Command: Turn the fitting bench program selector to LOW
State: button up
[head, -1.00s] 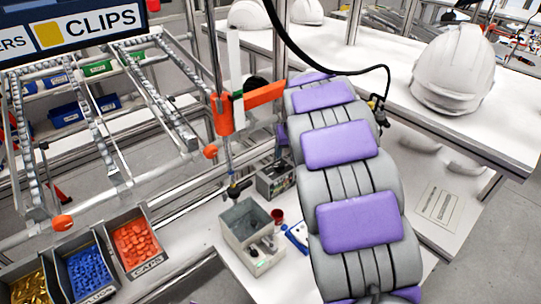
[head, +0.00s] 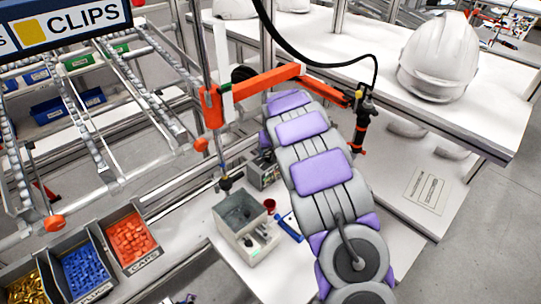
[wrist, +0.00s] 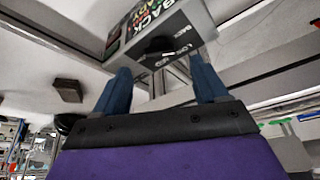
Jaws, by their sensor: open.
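In the wrist view, the program selector is a black knob (wrist: 158,45) on the face of a grey box (wrist: 196,24). Lettering including LOW and BACK is printed around it, seen tilted. Which mark the knob points at I cannot tell. My gripper (wrist: 162,84) is open, its two blue fingers apart with nothing between their tips. The knob appears beyond the fingertips, between them in the picture, and looks untouched. In the head view, a small grey box with a panel (head: 265,172) stands on the bench beside my arm; whether it is the same box is unclear.
A clear-topped bin (head: 240,212), a red cup (head: 270,205) and a blue item (head: 288,226) lie on the bench near my arm. An orange jointed arm (head: 265,80) with a dark tool (head: 362,120) reaches over it. White helmet (head: 440,58) sits on the right.

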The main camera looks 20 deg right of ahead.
aim_at(270, 157)
jog(key=x, duration=0.4)
jog(key=shift+x, duration=0.75)
jog(key=shift+d, duration=0.1)
jog(key=shift+c, duration=0.3)
jog(key=c, duration=1)
